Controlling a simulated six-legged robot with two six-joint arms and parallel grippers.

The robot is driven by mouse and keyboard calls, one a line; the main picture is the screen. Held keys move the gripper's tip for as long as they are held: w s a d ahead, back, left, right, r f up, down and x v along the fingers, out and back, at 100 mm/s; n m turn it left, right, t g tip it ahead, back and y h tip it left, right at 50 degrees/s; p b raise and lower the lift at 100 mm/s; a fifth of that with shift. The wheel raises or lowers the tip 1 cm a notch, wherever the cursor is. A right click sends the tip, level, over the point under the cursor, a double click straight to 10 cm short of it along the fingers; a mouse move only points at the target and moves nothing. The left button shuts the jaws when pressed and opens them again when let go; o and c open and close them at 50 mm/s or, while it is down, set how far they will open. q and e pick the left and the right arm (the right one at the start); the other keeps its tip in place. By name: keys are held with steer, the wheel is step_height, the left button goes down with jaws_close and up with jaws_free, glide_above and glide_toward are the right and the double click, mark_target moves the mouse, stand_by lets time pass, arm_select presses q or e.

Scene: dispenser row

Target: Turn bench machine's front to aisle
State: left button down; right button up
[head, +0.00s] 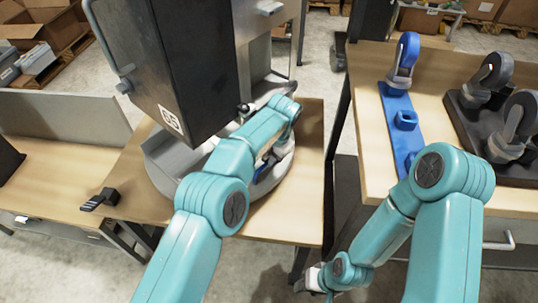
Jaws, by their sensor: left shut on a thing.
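The bench machine is a tall dark box (185,65) with a white number label on its lower corner. It stands on a round grey base (167,163) on a wooden bench. My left arm reaches across the base, and my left gripper (263,168) is down at the base's right side. It is shut on a small blue part there, mostly hidden by my arm. My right gripper (312,281) hangs low by the gap between the benches, small and partly hidden; its jaws cannot be made out.
A bench at right (372,165) carries a blue rail (400,125) with a wheel and a dark block with more wheels. A small black clamp-like item (100,199) lies at left. Boxes (32,30) stand behind. A floor gap separates the benches.

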arm_select(q)
steer(key=shift+w+d+r, duration=0.1)
steer(key=shift+w+d, duration=0.1)
arm_select(e)
steer(key=shift+d+r, duration=0.3)
steer(key=shift+d, duration=0.05)
arm_select(q)
steer(key=c, duration=1.1)
jaws_free()
arm_select(e)
steer(key=shift+a, duration=0.1)
arm_select(q)
steer(key=r+p, duration=0.3)
steer(key=r, duration=0.2)
steer(key=s+d+r+p, duration=0.1)
steer(key=r+p, duration=0.2)
steer(key=r, duration=0.2)
steer(key=s+d+r+p, duration=0.1)
steer(key=r+p, duration=0.2)
steer(key=r, duration=0.3)
steer(key=shift+s+d, duration=0.1)
steer(key=shift+d, duration=0.05)
arm_select(e)
step_height(320, 180, up, 9)
steer(key=shift+f, duration=0.1)
